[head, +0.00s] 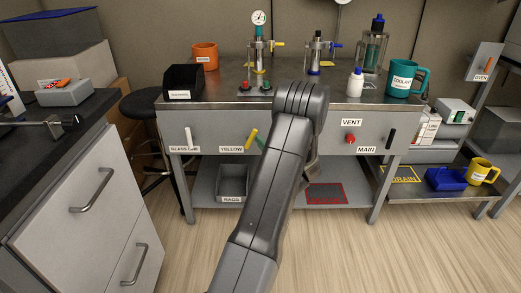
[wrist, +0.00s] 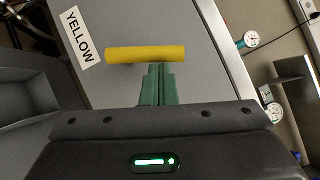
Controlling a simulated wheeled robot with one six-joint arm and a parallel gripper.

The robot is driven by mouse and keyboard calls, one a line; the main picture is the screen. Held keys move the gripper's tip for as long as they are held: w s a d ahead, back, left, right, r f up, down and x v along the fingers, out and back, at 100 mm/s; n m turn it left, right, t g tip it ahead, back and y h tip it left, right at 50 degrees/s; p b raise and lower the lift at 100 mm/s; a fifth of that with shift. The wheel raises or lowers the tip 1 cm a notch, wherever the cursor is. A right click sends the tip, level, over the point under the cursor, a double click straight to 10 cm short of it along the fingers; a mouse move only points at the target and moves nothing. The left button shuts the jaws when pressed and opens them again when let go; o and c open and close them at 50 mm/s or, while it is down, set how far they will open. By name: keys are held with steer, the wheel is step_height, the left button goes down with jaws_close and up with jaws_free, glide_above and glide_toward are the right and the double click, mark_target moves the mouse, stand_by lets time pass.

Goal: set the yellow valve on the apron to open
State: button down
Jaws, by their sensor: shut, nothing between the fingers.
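The yellow valve's handle (head: 252,138) is a short bar on the bench's grey front apron (head: 215,135), above and right of its YELLOW label (head: 231,149). In the head view it leans a little right of upright. In the wrist view the yellow handle (wrist: 146,54) lies crosswise just beyond my fingertips. My gripper (wrist: 160,68) is shut and empty, its green fingers together close to the handle's side. I cannot tell whether they touch it. In the head view the green fingertips (head: 261,141) show just right of the handle; my arm hides the apron further right.
On the same apron are a white GLASS handle (head: 188,138), a red VENT knob (head: 350,139) and a black MAIN handle (head: 390,139). A black bin (head: 184,80) and a teal mug (head: 401,78) stand on the bench top. Below is a RAGS bin (head: 232,182).

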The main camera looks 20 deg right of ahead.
steer(key=shift+w+a+r+n+g+b, duration=0.1)
steer(key=shift+a+r+n+g+b, duration=0.3)
steer(key=shift+n, duration=0.3)
steer(key=shift+w+a+r+n+g+b, duration=0.15)
steer(key=shift+n+g+b, duration=0.3)
steer(key=shift+n, duration=0.25)
steer(key=shift+a+r+n+g+b, duration=0.3)
steer(key=shift+n+g+b, duration=0.15)
steer(key=shift+n, duration=0.25)
steer(key=shift+d, duration=0.1)
steer(key=d+v, duration=0.2)
steer(key=v, duration=1)
steer(key=shift+d, duration=0.3)
steer(key=shift+w+f, duration=0.1)
steer(key=shift+f, duration=0.05)
